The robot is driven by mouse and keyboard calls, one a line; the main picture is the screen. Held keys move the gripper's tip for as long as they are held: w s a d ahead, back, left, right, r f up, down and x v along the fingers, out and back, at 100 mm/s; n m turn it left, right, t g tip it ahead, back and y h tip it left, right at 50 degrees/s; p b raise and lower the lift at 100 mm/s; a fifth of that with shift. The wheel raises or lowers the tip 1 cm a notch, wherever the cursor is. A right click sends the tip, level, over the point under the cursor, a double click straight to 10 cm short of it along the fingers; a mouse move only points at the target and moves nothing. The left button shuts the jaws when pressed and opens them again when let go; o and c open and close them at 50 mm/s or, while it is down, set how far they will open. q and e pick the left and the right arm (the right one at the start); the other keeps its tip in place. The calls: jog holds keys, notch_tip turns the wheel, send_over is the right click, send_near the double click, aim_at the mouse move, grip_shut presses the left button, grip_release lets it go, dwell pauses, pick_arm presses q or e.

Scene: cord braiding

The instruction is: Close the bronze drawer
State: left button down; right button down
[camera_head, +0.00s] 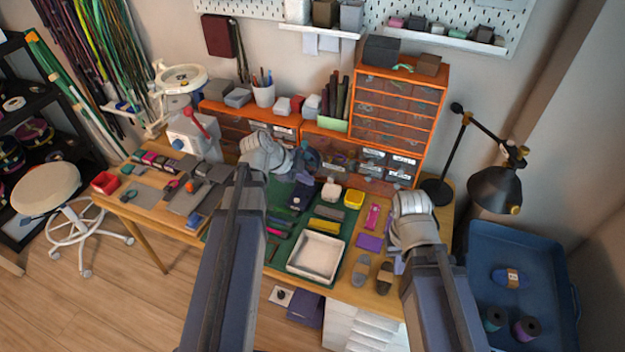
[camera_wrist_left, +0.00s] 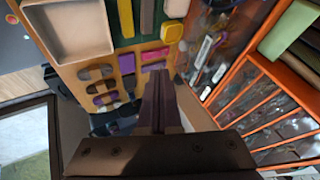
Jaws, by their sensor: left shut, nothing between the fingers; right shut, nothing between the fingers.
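The orange cabinet (camera_head: 402,103) at the back of the bench has rows of see-through brownish drawers. A lower orange drawer unit (camera_head: 335,150) stands beneath and left of it. I cannot tell which drawer is the bronze one, or whether any drawer stands out. My left gripper (camera_head: 306,160) is shut and empty in front of the lower drawers. In the left wrist view its closed fingers (camera_wrist_left: 162,100) point toward the bench, with the drawer fronts (camera_wrist_left: 215,50) to the right. My right gripper (camera_head: 397,262) is shut over the bench's right front, mostly hidden behind its wrist.
A white tray (camera_head: 316,256) lies on the green mat among small tools and colored boxes. A yellow box (camera_head: 354,198) sits near the drawers. A black lamp (camera_head: 495,188) stands at the right end, above a blue bin (camera_head: 520,250).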

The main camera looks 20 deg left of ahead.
aim_at(343, 158)
pick_arm(q)
jog(key=w+d+f+b, duration=0.3)
jog(key=w+f+b, duration=0.3)
jog(key=w+f, duration=0.1)
jog(key=shift+w+d, duration=0.15)
jog(key=shift+w, duration=0.25)
jog(key=shift+f, duration=0.1)
jog(key=w, duration=1.2)
jog(key=shift+w+d, duration=0.15)
jog(key=shift+w, duration=0.2)
jog(key=shift+s+d, duration=0.1)
